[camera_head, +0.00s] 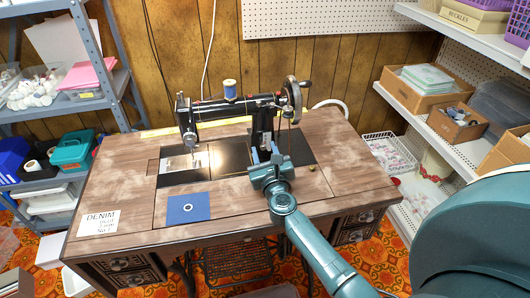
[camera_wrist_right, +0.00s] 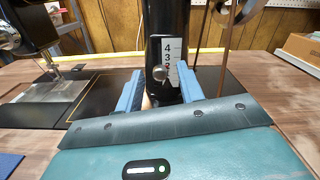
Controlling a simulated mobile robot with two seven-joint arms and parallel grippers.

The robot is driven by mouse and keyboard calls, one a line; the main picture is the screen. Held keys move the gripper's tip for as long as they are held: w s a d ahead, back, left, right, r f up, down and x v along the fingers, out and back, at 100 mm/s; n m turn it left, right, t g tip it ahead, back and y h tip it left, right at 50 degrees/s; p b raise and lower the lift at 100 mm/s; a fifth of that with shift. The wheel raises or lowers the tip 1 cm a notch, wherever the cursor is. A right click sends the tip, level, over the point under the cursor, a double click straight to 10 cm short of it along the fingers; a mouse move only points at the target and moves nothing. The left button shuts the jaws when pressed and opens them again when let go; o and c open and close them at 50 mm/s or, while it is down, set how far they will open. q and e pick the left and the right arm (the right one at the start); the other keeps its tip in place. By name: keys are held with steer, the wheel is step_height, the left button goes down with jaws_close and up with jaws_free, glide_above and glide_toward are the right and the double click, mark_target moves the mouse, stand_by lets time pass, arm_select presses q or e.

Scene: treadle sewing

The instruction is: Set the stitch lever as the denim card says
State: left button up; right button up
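The denim card (camera_head: 98,222) lies on the front left of the wooden sewing table; "DENIM" is readable, its smaller lines are not clear. The black sewing machine (camera_head: 236,104) stands at the back of the table. The knob sits near the lower marks. My right gripper (camera_head: 266,158) is open, its blue fingers either side of the knob, apparently not squeezing it. My left gripper is out of view.
A blue cloth square (camera_head: 188,207) with a white ring lies on the table front. A handwheel (camera_head: 292,98) rises right of the pillar. A blue thread spool (camera_head: 230,88) stands on top of the machine. Shelves flank the table. The table's right side is mostly clear.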

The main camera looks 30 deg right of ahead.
jaws_close()
stand_by(0.3)
steer(key=shift+r+p, duration=0.65)
steer(key=shift+r, duration=0.05)
steer(key=shift+f, duration=0.1)
jaws_free()
steer(key=b+v, duration=0.1)
steer(key=v, duration=1.2)
steer(key=shift+s, duration=0.1)
